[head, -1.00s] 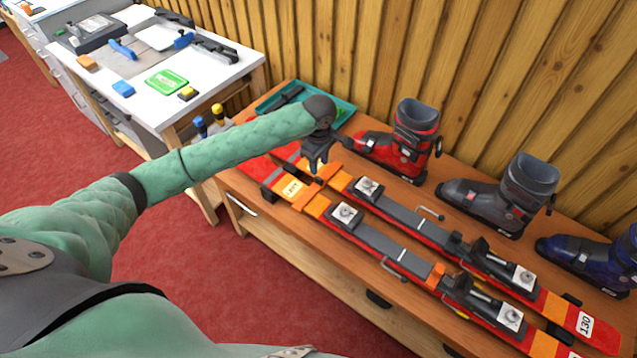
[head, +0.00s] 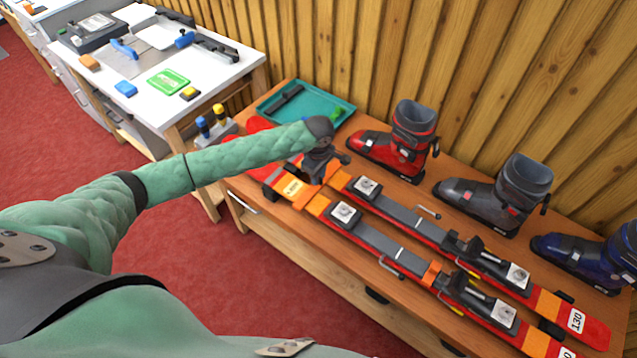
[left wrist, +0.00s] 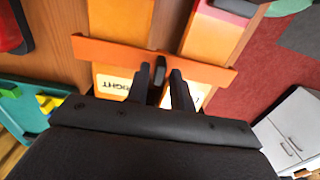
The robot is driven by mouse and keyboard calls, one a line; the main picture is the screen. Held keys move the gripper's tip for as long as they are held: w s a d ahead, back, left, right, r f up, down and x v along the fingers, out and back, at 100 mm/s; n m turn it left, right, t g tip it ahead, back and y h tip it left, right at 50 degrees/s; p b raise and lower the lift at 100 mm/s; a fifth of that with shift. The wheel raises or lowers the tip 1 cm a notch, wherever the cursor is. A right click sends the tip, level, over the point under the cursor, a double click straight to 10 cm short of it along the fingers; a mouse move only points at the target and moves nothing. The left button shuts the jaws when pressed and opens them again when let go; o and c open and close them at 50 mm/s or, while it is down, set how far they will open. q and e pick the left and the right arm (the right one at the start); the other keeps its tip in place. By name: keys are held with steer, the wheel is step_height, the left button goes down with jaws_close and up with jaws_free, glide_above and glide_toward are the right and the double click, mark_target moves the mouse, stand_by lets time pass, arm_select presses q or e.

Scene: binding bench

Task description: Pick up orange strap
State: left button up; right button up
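The orange strap (left wrist: 107,51) lies across the two skis in the left wrist view, with a small dark block (left wrist: 158,65) at its middle. My left gripper (left wrist: 161,75) is right at the strap. Its two fingers stand apart, one on each side of the dark block, with a small gap visible. My right gripper is in neither view.
The near ski (head: 372,233) and far ski (head: 408,214) lie side by side on the wooden bench (head: 240,183). A red boot (head: 385,154) stands close right of my gripper, then a grey boot (head: 480,200) and a blue boot (head: 575,255). A teal tray (head: 262,108) lies behind.

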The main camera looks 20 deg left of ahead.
arm_select(q)
jaws_close()
steer(key=shift+r, duration=0.15)
